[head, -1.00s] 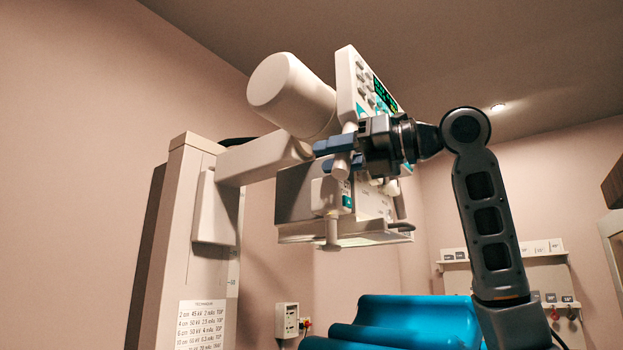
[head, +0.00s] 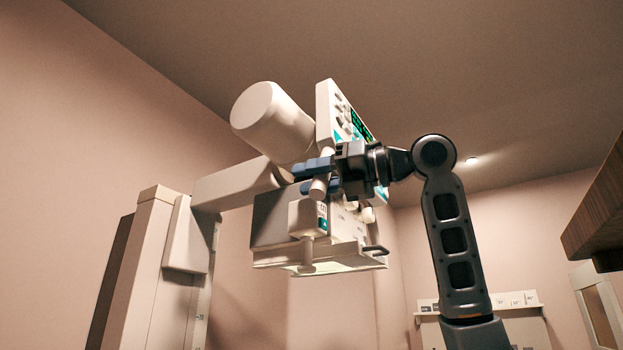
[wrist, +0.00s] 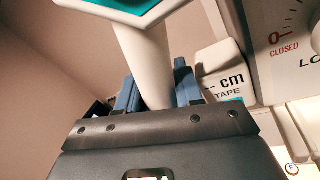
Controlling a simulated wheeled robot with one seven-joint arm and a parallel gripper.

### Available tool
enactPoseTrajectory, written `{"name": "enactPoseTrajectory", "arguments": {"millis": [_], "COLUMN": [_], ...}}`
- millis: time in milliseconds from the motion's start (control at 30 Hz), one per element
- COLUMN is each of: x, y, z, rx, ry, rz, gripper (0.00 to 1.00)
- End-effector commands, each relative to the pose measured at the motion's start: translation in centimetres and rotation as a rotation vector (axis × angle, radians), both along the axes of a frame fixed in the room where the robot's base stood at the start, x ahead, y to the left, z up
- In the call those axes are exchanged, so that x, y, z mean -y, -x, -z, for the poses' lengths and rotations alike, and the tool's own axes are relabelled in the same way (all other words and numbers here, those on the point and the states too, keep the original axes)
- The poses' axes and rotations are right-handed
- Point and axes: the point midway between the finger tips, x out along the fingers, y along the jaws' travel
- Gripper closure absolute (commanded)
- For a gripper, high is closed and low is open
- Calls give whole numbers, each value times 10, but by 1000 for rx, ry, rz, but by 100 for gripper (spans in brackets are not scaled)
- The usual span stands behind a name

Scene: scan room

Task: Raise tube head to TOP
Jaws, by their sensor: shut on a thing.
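The tube head (head: 275,215) is a pale box with a white cylinder (head: 272,118) above it and a lit lower edge. A cross arm (head: 235,188) joins it to a carriage (head: 187,237) on the pale column (head: 142,255). The carriage's upper edge is close to the column's top. My gripper (head: 313,168) has its blue fingers closed around a white upright handle (head: 320,187) under the control panel (head: 335,108). In the wrist view the handle (wrist: 148,62) stands between the fingers. No TOP mark is readable on the column.
A wooden overhead edge (head: 597,205) juts in at right. A wall rack (head: 525,300) with small labels stands at the back right, near a framed door (head: 598,305). The ceiling above the tube head is clear.

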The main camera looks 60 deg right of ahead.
Motion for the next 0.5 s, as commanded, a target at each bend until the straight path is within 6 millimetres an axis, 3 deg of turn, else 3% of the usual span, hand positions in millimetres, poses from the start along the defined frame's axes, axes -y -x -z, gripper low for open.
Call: {"name": "enactPoseTrajectory", "arguments": {"millis": [67, 100, 367, 500], "x": [0, 0, 0, 3], "y": [0, 0, 1, 11], "z": [0, 0, 1, 2], "rx": [-2, -2, -1, 1], "ry": [-1, -1, 0, 0], "rz": [1, 1, 1, 0], "gripper": [100, 61, 59, 59]}}
